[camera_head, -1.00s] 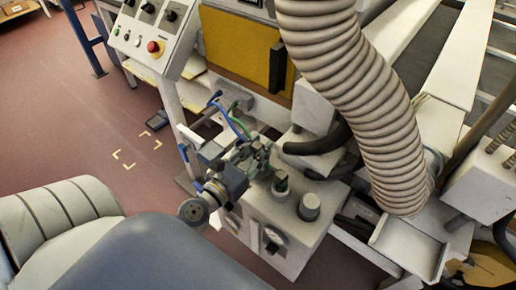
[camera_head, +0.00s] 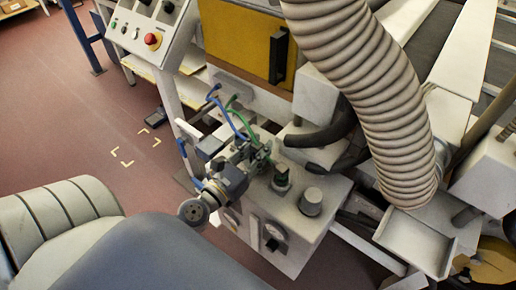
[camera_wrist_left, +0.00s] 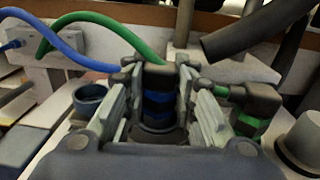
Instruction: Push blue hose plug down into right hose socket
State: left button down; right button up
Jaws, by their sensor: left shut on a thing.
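My left gripper (camera_head: 250,153) is over the top of a white box at the machine's front. In the left wrist view its two fingers (camera_wrist_left: 157,103) are shut on the blue hose plug (camera_wrist_left: 158,100), dark with blue bands and upright. The blue hose (camera_wrist_left: 70,38) runs from the left towards it, its end partly hidden by the fingers. A dark round base (camera_wrist_left: 165,137) shows below the plug; I cannot tell how deep the plug sits. Left of it is a blue-rimmed socket (camera_wrist_left: 90,93). Right of it stands a dark green-banded elbow plug (camera_wrist_left: 255,103). My right gripper is not in view.
The white box (camera_head: 300,233) carries a grey round knob (camera_head: 311,201). The green hose (camera_head: 240,122) runs close to the gripper. A large ribbed duct (camera_head: 365,90) hangs to the right. Dark pipes (camera_head: 320,137) lie behind the box. Open floor (camera_head: 80,120) is at left.

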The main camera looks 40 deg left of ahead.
pick_arm(q)
jog(key=shift+f+b, duration=0.3)
jog(key=shift+f, duration=0.05)
dwell(0.6)
jog(key=c, duration=1.2)
grip_release()
jog(key=shift+s+a, duration=0.15)
jog(key=shift+s, duration=5.9)
